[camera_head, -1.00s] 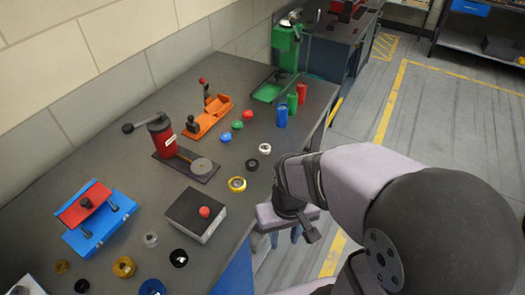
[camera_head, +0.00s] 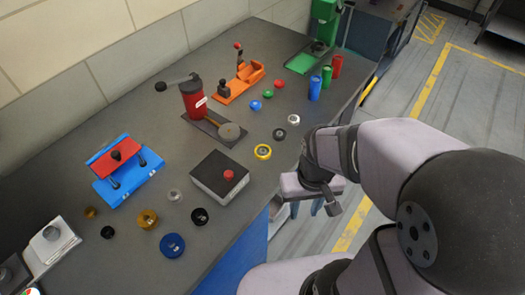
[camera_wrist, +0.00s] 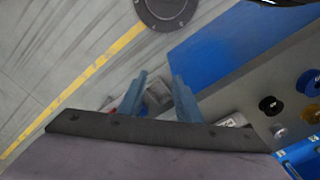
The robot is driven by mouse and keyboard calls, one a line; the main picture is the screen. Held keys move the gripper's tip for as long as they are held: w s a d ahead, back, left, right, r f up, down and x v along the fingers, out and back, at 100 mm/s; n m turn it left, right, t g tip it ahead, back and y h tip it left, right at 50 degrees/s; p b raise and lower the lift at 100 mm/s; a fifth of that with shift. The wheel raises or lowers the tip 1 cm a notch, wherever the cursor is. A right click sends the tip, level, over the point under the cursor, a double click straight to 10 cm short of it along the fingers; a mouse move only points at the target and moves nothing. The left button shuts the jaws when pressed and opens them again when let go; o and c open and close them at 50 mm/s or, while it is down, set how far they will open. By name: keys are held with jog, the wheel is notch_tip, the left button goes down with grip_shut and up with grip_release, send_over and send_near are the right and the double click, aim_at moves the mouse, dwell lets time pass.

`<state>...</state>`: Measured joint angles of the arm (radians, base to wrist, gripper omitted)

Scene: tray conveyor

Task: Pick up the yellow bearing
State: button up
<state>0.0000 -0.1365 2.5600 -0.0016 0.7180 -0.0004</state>
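The yellow bearing (camera_head: 263,152) is a ring with a yellow rim and a dark middle. It lies flat on the dark bench near its right edge, just beyond the grey box with a red button. I cannot make it out in the wrist view. My gripper (camera_head: 305,207) hangs past the bench's right edge, over the floor side, to the lower right of the bearing and apart from it. Its two blue-grey fingers also show in the wrist view (camera_wrist: 160,82), spread with a gap and nothing between them.
The grey box (camera_head: 220,176) stands beside the bearing. A black ring (camera_head: 279,134) and a white ring (camera_head: 293,119) lie beyond it. A red press (camera_head: 193,98) stands to the left. Several cylinders, including a blue one (camera_head: 315,88), stand farther back. More rings lie nearer.

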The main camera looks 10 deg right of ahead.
aim_at(281, 169)
dwell(0.4)
jog(key=o, duration=0.8)
jog(key=shift+o, duration=0.2)
jog(key=w+d+f+t+p, duration=0.2)
jog(key=w+d+t, duration=0.3)
jog(key=w, duration=0.4)
jog(key=w+d+f+t+p, duration=0.2)
jog(key=w+d+t, duration=0.25)
jog(key=w, duration=0.45)
jog(key=a+n+t+y+b, duration=0.1)
jog(key=a+y, duration=0.1)
jog(key=a, duration=0.2)
jog(key=s+a+n+t+y, duration=0.1)
jog(key=a+n+t+y, duration=0.1)
jog(key=a, duration=0.2)
jog(key=s+a+f+n+t+y+b, duration=0.1)
jog(key=a+t+y, duration=0.1)
jog(key=a, duration=0.2)
jog(key=shift+s+a+b, duration=0.1)
jog(key=shift+s+b, duration=0.1)
jog(key=shift+b, duration=0.1)
jog(key=shift+s+a+r+t, duration=0.1)
jog(key=shift+s+a+t, duration=0.1)
jog(key=shift+a+t, duration=0.1)
